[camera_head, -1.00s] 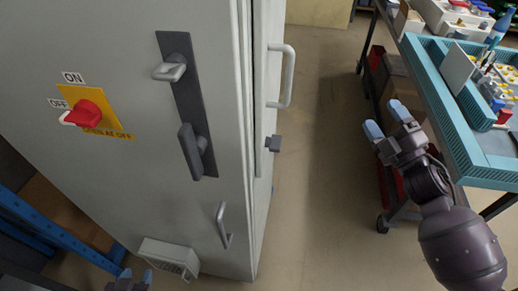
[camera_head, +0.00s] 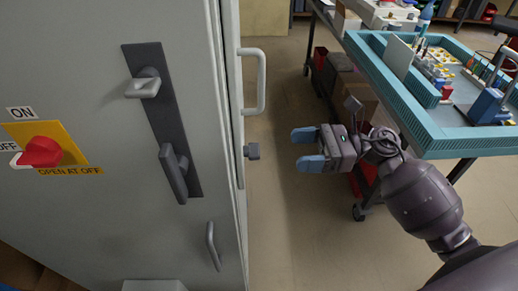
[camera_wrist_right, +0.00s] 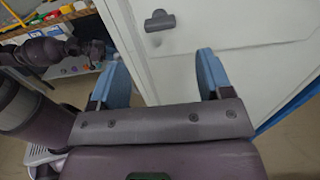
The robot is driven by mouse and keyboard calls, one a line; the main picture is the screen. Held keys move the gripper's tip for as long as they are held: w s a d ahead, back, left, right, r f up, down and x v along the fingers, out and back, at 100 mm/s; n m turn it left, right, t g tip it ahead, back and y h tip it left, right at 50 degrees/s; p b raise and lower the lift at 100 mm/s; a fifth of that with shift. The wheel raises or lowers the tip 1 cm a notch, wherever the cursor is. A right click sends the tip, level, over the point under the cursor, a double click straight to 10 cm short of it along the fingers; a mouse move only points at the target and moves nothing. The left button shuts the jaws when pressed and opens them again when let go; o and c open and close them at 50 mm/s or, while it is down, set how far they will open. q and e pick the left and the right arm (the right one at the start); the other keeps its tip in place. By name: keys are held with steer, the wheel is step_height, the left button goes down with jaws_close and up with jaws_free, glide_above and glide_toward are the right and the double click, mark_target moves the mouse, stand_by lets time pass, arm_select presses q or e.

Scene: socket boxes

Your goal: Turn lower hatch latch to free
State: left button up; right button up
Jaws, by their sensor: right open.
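In the right wrist view a dark latch (camera_wrist_right: 159,20) sits on a pale panel, beyond the fingers and near the top. It looks like the same latch, lying roughly crosswise. My right gripper (camera_head: 306,149) is open and empty, with blue fingertips pointing left at the latch's height and a gap between them. It also shows in the right wrist view (camera_wrist_right: 165,70). My left gripper is out of view.
The cabinet front has a red switch (camera_head: 42,152) on a yellow plate and a dark plate with an upper handle (camera_head: 143,87) and a lower handle (camera_head: 174,172). A workbench with a teal tray (camera_head: 440,143) stands at right. Bare floor (camera_head: 300,230) lies between.

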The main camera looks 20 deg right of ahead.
mark_target(259, 151)
steer(key=shift+p+x, duration=0.45)
steer(key=shift+x, duration=4.2)
steer(key=c, duration=0.9)
